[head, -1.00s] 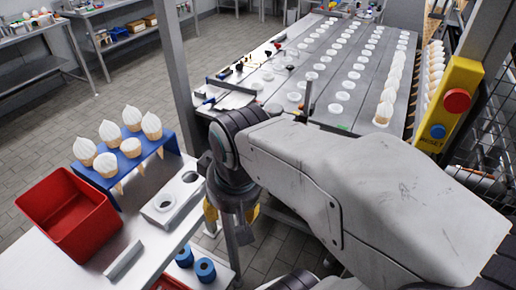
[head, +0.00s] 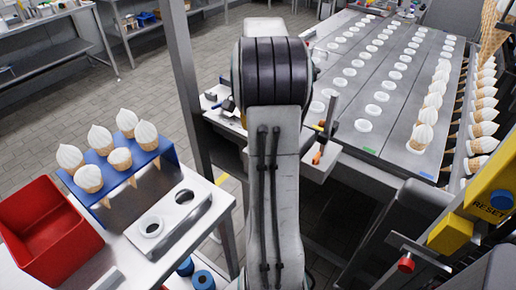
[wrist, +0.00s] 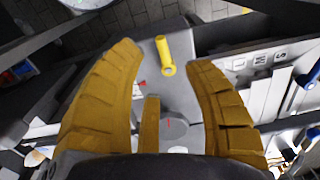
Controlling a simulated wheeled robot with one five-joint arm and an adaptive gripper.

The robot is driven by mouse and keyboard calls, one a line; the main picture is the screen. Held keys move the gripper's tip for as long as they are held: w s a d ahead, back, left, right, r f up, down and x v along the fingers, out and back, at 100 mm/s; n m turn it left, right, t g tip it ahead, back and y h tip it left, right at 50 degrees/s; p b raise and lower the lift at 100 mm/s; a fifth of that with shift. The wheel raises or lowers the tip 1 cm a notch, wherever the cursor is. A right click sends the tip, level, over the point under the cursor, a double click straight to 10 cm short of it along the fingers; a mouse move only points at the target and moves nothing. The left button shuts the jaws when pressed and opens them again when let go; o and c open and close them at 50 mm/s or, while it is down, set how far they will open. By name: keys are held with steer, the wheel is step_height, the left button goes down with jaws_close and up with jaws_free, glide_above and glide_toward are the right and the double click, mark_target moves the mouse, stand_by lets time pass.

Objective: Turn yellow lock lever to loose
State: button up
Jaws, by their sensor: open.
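The yellow lever (wrist: 162,55) shows in the wrist view as a short bright yellow rod with a ring-shaped end, on a grey surface. My gripper (wrist: 164,58) is open, with its two ribbed mustard fingers spread to the left and right of the lever in the picture. No contact with the lever shows, and I cannot tell the distance. A narrow mustard piece (wrist: 150,125) stands between the fingers, and I cannot tell whether it is part of my gripper. In the head view my arm hides the gripper.
A grey round part with a red line (wrist: 174,128) lies below the lever in the wrist view. The head view shows a conveyor (head: 350,112) with cone slots, a yellow reset panel (head: 490,200), a blue cone rack (head: 170,153) and a red bin (head: 45,225).

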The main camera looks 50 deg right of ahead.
steer(key=shift+d+f, duration=0.1)
steer(key=shift+f, duration=3.35)
steer(key=shift+c, duration=0.2)
jaws_close()
